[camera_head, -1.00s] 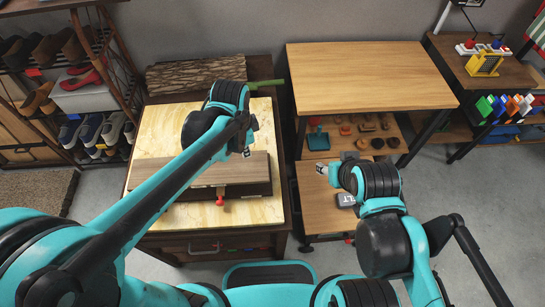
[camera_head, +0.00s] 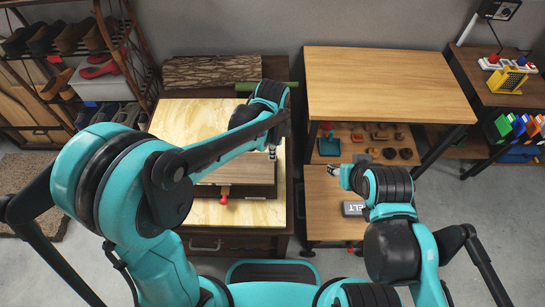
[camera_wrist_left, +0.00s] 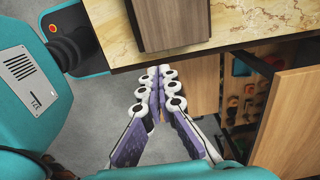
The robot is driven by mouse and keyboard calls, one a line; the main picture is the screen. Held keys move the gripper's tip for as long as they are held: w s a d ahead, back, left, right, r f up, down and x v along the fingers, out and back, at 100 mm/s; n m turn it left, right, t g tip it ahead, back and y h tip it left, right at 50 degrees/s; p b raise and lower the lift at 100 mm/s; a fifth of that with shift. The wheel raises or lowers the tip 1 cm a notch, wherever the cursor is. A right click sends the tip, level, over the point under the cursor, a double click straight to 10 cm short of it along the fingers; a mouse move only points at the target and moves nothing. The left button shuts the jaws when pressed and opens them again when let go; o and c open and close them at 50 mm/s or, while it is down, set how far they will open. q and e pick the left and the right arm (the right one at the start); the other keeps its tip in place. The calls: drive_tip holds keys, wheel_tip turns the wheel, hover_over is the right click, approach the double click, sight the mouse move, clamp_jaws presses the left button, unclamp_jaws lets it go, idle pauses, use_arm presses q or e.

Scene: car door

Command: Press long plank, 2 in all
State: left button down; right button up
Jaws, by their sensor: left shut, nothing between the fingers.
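The long plank (camera_head: 238,175) is a flat grey-brown board on a dark base, lying on the marble-patterned cabinet top (camera_head: 187,120). My arm covers part of it in the head view. Its end also shows at the top of the left wrist view (camera_wrist_left: 178,20). My left gripper (camera_head: 272,153) is by the plank's right end. In the left wrist view its fingers (camera_wrist_left: 157,85) are closed together and empty, apart from the plank. My right gripper (camera_head: 334,171) is over the lower wooden shelf to the right, away from the plank; its fingers are too small to judge.
A red knob (camera_head: 223,200) sticks out at the plank's front. A bark-covered board (camera_head: 212,72) lies at the back. A wooden table (camera_head: 390,85) stands right, with small items below it. A shoe rack (camera_head: 85,70) is at left. Grey floor is open at right.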

sight(273, 179)
use_arm(q)
wheel_tip(273, 179, down, 12)
drive_tip(key=b, duration=0.4)
drive_tip(key=shift+r, duration=0.15)
use_arm(e)
wheel_tip(273, 179, down, 5)
drive_tip(key=shift+r, duration=0.1)
